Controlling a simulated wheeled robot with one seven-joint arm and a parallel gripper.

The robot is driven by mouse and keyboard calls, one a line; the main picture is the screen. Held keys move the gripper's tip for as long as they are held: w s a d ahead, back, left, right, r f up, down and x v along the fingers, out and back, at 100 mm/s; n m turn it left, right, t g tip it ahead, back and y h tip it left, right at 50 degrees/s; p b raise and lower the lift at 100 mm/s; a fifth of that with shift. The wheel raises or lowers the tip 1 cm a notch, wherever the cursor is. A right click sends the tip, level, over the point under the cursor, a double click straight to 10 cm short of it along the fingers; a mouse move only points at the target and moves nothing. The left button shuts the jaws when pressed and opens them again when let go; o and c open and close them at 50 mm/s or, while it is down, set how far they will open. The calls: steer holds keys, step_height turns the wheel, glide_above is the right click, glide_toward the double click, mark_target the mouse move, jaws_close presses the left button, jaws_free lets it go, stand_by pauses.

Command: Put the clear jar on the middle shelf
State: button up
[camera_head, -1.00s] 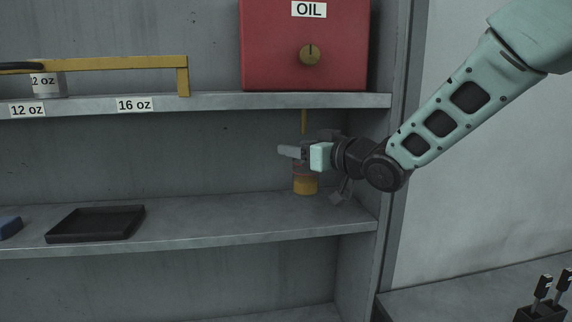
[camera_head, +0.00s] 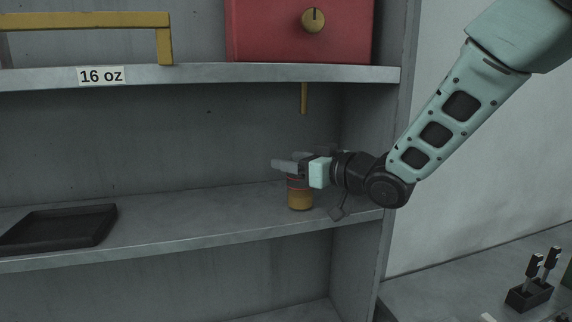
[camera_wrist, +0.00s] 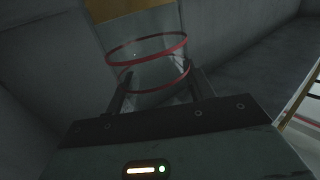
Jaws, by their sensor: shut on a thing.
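The clear jar (camera_head: 300,199) has amber content in its lower part and a red band. It is upright at the right end of the middle shelf (camera_head: 200,226), below a thin yellow spout (camera_head: 304,98). Its base is at or very near the shelf surface; I cannot tell if it touches. My gripper (camera_head: 296,168) reaches in from the right and is shut on the jar's upper part, hiding the top. In the wrist view the jar (camera_wrist: 148,62) shows red rings and an amber end between the fingers of my gripper (camera_wrist: 155,82).
A black tray (camera_head: 62,228) lies on the same shelf at the left, with bare shelf between. A red box with a brass knob (camera_head: 313,20) and a yellow rail (camera_head: 80,21) stand on the upper shelf (camera_head: 200,75). The cabinet's side wall is close on the right.

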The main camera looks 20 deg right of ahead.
steer(key=shift+s+d+r, duration=0.1)
steer(key=shift+s+r, duration=0.05)
steer(key=shift+s, duration=0.05)
steer(key=shift+w+f, duration=0.1)
steer(key=shift+f, duration=0.1)
steer(key=o, duration=1)
steer(key=shift+o, duration=0.2)
steer(key=shift+r, duration=0.2)
steer(key=shift+s+d+f, duration=0.1)
steer(key=shift+s+d, duration=0.1)
steer(key=shift+s, duration=0.1)
steer(key=b+v, duration=0.3)
steer(key=v, duration=0.8)
steer(key=shift+s+b, duration=0.2)
steer(key=shift+b, duration=0.2)
